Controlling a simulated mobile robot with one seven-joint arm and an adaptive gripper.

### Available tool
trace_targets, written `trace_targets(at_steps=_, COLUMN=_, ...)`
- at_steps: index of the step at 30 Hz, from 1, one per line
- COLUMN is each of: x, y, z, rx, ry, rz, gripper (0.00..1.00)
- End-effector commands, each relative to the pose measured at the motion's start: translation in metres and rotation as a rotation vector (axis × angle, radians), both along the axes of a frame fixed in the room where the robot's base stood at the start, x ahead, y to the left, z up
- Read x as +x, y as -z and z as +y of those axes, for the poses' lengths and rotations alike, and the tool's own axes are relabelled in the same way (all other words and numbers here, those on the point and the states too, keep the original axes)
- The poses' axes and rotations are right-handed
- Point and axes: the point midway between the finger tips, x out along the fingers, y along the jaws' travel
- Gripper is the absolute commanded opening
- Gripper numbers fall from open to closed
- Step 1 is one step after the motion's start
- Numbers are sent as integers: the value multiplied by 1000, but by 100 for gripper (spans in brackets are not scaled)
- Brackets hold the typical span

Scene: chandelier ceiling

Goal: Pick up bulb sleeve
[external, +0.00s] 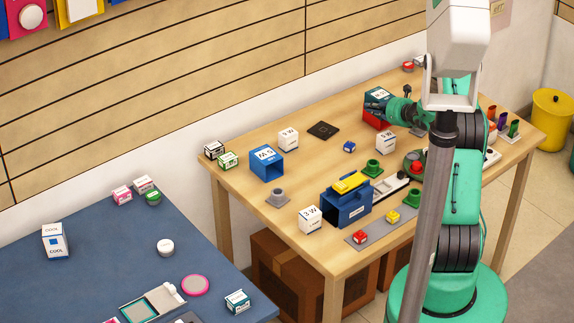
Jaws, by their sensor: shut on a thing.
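Small white boxes marked "3 W" look like bulb sleeves. One (288,139) stands at the back left of the wooden table, one (310,220) near its front edge, and one (386,143) just below and left of my wrist. My gripper (404,112) is low over the right part of the table, beside a dark teal box (377,96) and a red box (376,119). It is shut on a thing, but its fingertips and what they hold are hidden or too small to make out.
The wooden table (240,190) also holds a blue M-5 box (267,163), a blue bin (347,207) with a yellow piece on it, green parts (372,168) and a dark square plate (323,130). A blue-topped table (100,255) stands at the left. A grey post partly covers my arm.

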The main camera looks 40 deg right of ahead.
Motion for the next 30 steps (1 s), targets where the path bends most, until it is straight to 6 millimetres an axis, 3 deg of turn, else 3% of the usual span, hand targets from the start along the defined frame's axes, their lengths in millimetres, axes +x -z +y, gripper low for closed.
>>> trace_targets(at_steps=10, x=0, y=-9, z=0, rx=-1, ry=0, rz=-1, gripper=0)
trace_targets(at_steps=18, x=-1, y=-40, z=1, rx=0, ry=0, rz=-1, gripper=0)
trace_targets(at_steps=30, x=-65, y=-44, z=37, rx=1, ry=2, rz=1, gripper=0)
